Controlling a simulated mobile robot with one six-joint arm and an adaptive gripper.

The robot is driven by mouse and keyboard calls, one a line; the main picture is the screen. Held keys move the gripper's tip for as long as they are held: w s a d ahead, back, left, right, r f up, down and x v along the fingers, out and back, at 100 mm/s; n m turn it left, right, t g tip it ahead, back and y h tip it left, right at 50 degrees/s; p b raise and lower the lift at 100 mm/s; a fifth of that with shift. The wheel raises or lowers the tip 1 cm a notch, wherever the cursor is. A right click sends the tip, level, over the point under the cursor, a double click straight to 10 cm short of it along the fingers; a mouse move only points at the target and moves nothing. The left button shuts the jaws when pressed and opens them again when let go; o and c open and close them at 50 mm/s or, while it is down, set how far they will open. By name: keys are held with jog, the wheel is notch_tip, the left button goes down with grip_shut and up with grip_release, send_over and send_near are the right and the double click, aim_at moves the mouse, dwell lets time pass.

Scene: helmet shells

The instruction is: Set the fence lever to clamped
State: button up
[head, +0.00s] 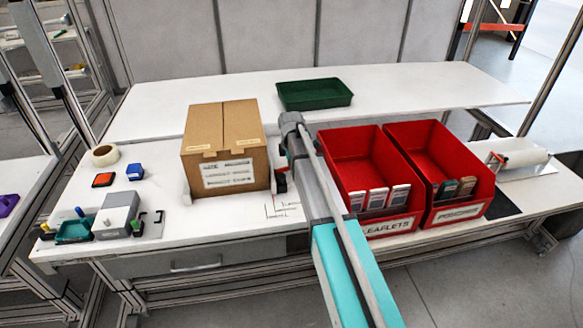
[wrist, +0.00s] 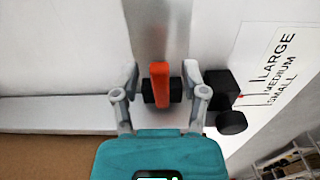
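The fence lever (wrist: 160,74) is a short orange-red handle on a black pivot, in the middle of the wrist view. My gripper (wrist: 160,80) has its two grey fingers spread, one on each side of the lever, with a visible gap to the orange part on both sides. The grey fence plate (wrist: 160,28) lies beyond the lever. In the head view a small red part (head: 282,183) shows beside the cardboard box, largely covered by my arm. My fingertips are hidden there. I cannot tell the lever's setting for certain.
A size scale (wrist: 270,70) reading LARGE, MEDIUM, SMALL lies right of a black knob (wrist: 231,121). A closed cardboard box (head: 225,150) stands left of my arm. Red bins (head: 350,150) stand close on its right. A green tray (head: 314,94) is behind.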

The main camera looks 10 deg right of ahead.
grip_shut()
jog(key=shift+d+f+y+b, duration=0.15)
jog(key=shift+f+y+b, duration=0.4)
jog(key=shift+y+b, duration=0.35)
jog(key=shift+y, duration=0.4)
jog(key=shift+o, duration=0.5)
grip_release()
